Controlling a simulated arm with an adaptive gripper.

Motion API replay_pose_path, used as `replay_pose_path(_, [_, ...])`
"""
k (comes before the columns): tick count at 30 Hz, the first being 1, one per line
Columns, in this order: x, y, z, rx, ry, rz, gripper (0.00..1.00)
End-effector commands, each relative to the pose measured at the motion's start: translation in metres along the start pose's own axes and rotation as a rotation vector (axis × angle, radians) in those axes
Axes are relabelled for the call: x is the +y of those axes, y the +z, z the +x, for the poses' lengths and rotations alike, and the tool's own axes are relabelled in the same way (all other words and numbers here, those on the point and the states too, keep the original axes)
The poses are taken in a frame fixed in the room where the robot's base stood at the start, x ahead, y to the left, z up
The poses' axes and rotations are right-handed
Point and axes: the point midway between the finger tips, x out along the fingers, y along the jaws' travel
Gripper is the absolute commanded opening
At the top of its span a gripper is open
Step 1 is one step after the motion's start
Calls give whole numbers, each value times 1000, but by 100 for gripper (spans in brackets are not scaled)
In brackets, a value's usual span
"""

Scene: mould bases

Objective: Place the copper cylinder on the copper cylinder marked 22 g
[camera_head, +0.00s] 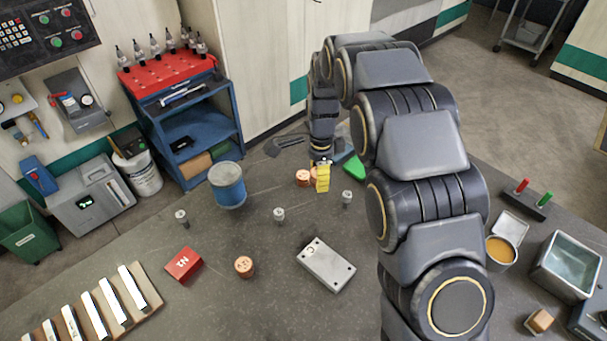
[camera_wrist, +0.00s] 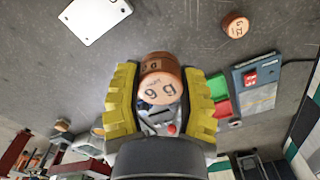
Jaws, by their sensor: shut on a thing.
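My gripper (camera_head: 322,178) has yellow fingers and is shut on a copper cylinder (camera_head: 313,173), partly hidden by the fingers in the head view. In the wrist view the held copper cylinder (camera_wrist: 160,82) sits between the fingertips (camera_wrist: 160,95) with a 9 g mark on its face. Another copper cylinder (camera_head: 303,178) stands just left of the gripper; in the wrist view this cylinder (camera_wrist: 236,25) is apart from the held one, and its small mark seems to read 22 g. A third copper cylinder (camera_head: 244,266) stands nearer the front, its mark unclear.
A device with a red display (camera_wrist: 250,78) shows in the wrist view.

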Motion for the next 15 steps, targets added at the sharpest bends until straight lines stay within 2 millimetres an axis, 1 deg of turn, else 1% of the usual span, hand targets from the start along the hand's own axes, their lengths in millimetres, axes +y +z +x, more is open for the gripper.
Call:
replay_pose_path(1, [-3, 6, -2, 0, -3, -5, 8])
replay_pose_path(4, [-11, 10, 0, 0, -2, -3, 8])
replay_pose_path(15, [-63, 9, 25, 1, 0, -4, 8])
